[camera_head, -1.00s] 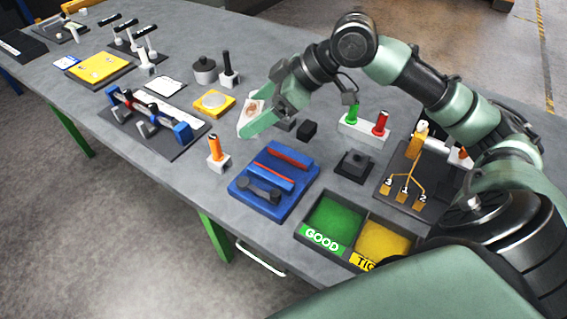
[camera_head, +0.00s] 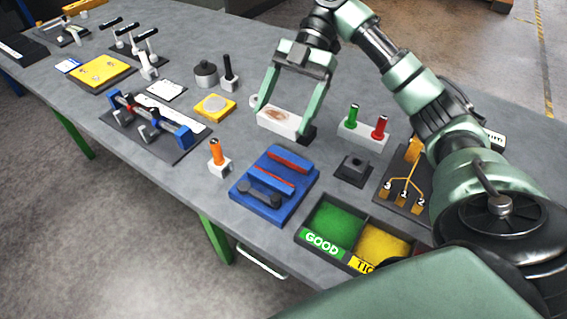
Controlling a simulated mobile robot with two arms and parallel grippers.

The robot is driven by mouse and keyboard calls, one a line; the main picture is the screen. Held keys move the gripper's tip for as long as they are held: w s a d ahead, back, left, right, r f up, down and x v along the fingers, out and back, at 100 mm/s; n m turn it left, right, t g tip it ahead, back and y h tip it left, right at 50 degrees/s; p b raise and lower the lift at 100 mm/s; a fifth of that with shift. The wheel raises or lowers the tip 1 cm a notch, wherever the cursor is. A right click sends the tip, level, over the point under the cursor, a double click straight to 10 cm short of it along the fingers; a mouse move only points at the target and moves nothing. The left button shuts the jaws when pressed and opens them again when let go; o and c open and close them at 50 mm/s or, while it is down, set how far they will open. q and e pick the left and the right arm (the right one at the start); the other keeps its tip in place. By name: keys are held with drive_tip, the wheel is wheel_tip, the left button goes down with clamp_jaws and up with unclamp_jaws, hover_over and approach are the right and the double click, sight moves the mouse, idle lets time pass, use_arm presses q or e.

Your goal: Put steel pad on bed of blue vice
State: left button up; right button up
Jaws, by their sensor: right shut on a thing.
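The blue vice (camera_head: 303,183) stands near the table's front edge, with two red strips and a dark bar-shaped part at its front. The bed between its strips looks empty. My right gripper (camera_head: 283,118) is behind the vice, its fingers at either end of a pale block (camera_head: 272,120) with a brown patch on top, and is shut on it. I cannot tell for sure that this block is the steel pad. My left gripper is not in view.
A black block (camera_head: 307,134) sits by the right fingertip. An orange-handled peg (camera_head: 217,153) stands left of the vice, a green and red peg stand (camera_head: 362,135) to the right. The GOOD bin (camera_head: 335,218) is front right. A yellow plate (camera_head: 203,110) lies behind left.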

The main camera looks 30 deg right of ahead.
sight(285, 168)
wheel_tip(285, 168, down, 15)
drive_tip(key=shift+r+p, duration=0.1)
drive_tip(key=shift+p, duration=0.9)
drive_tip(key=o, duration=2)
drive_tip(key=shift+w+d+r, duration=0.15)
drive_tip(key=shift+d, duration=0.05)
drive_tip(key=b+v, duration=0.2)
drive_tip(key=v, duration=0.9)
drive_tip(key=shift+d+r, duration=0.15)
drive_tip(key=shift+r, duration=0.05)
